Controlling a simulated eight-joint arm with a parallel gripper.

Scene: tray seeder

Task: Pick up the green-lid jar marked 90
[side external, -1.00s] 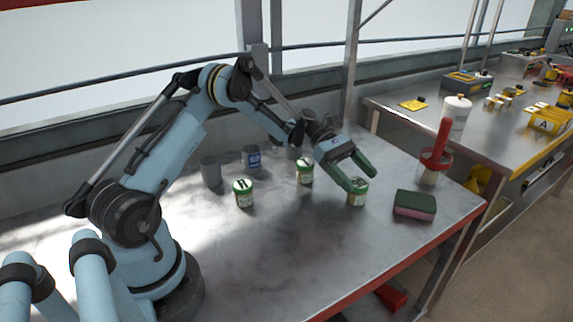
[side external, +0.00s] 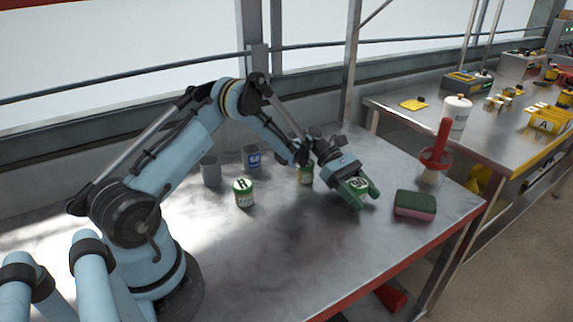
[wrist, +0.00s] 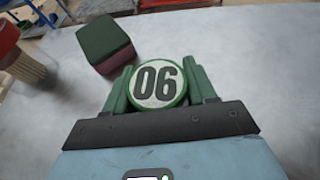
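The green-lid jar (side external: 358,183) is between the fingers of my gripper (side external: 360,189) near the right part of the bench.
A green and pink sponge (side external: 415,205) lies right of my gripper. A red-handled brush (side external: 436,155) stands behind it. A grey cup (side external: 210,171) and a blue-marked cup (side external: 252,157) stand at the back left. The bench front is clear.

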